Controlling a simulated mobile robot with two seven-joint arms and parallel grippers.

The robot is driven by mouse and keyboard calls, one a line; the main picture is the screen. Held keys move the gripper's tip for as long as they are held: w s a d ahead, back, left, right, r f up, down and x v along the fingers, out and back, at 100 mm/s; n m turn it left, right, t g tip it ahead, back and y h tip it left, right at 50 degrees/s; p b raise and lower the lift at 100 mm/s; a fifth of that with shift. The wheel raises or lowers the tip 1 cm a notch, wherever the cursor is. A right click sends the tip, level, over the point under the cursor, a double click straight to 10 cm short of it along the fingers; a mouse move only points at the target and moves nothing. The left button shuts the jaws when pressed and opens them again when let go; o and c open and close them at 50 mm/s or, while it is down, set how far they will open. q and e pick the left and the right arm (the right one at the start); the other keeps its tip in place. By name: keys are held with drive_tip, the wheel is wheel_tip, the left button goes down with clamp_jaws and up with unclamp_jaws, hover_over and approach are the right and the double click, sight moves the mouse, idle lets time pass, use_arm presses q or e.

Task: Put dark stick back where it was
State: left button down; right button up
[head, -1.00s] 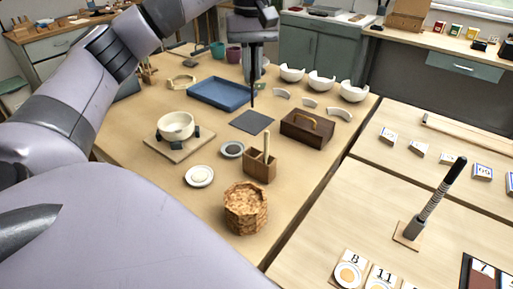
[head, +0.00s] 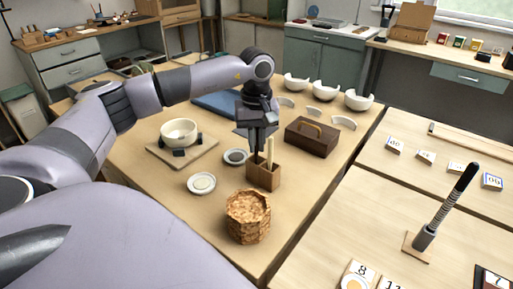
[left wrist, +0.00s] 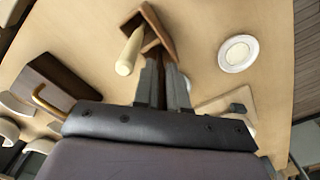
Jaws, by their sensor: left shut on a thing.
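My left gripper (head: 257,146) is over the small wooden holder (head: 264,178) and shut, fingers pointing down. The dark stick is in its grip and mostly hidden; a short dark piece (head: 256,158) shows below the fingers at the holder's left opening. I cannot tell how deep it sits. A pale stick (head: 270,150) stands in the holder, right beside the gripper. In the left wrist view the fingers (left wrist: 165,82) reach to the holder (left wrist: 158,24), next to the pale stick (left wrist: 128,54). My right gripper is not in view.
A white bowl (head: 179,132) is farther left.

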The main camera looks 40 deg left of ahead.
use_arm(q)
drive_tip(key=shift+f, duration=1.05)
drive_tip(key=shift+f, duration=0.15)
drive_tip(key=c, duration=1.2)
unclamp_jaws()
drive_tip(key=shift+r, duration=0.2)
wheel_tip(320, 180, up, 12)
drive_tip(key=shift+s+f, duration=0.1)
